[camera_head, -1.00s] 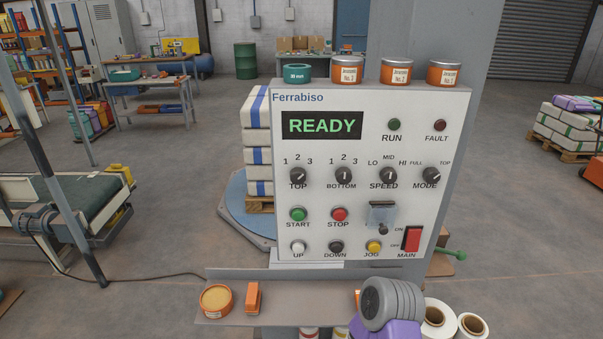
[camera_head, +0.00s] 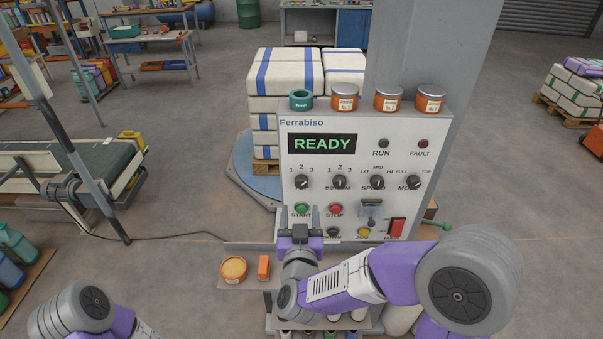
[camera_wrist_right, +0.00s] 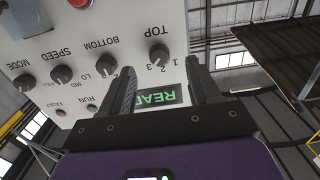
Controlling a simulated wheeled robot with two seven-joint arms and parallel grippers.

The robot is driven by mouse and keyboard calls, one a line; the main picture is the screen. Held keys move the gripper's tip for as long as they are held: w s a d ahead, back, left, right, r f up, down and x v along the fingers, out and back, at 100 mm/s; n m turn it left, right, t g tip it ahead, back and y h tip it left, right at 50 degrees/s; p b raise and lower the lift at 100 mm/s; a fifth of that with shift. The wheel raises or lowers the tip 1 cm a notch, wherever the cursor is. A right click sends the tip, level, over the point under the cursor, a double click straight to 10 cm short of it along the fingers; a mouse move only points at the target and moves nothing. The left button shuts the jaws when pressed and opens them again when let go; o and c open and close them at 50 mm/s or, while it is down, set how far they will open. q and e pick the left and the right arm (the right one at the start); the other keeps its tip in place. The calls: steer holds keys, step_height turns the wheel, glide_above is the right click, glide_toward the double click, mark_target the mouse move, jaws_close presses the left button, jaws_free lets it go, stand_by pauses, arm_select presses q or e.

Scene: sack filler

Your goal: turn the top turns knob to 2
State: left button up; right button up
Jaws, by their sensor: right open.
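The TOP turns knob (camera_head: 302,181) is a dark round knob at the upper left of the white Ferrabiso panel (camera_head: 345,165), with 1, 2 and 3 above it. Its light mark seems to lean up and right; the exact number is too small to tell. My right gripper (camera_head: 300,212) is open and empty, in front of the START and STOP row and below the knob. In the right wrist view, the picture is upside down and the TOP knob (camera_wrist_right: 160,54) lies between the lines of the spread fingers (camera_wrist_right: 162,72), apart from them. My left gripper is out of view.
BOTTOM (camera_head: 339,182), SPEED (camera_head: 377,182) and MODE (camera_head: 414,182) knobs sit right of TOP. Green START (camera_head: 302,209) and red STOP (camera_head: 336,209) buttons lie below. Tins (camera_head: 388,98) stand on top of the panel. A shelf (camera_head: 252,254) with an orange tin (camera_head: 233,269) juts out below.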

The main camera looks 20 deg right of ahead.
mark_target(302, 185)
steer(key=shift+r+p+x, duration=0.2)
steer(key=shift+p+x, duration=0.05)
steer(key=shift+x, duration=1)
steer(key=shift+r+p+x, duration=0.2)
steer(key=shift+r+x, duration=0.05)
steer(key=shift+x, duration=1)
steer(key=shift+r+p+x, duration=0.2)
steer(key=shift+p+x, duration=0.05)
steer(key=shift+x, duration=0.95)
steer(key=shift+d, duration=0.2)
steer(key=c, duration=1)
steer(key=shift+c, duration=0.2)
steer(key=shift+n, duration=0.3)
steer(key=n, duration=0.3)
steer(key=shift+n, duration=0.3)
steer(key=shift+n+p, duration=0.85)
steer(key=shift+n, duration=1.35)
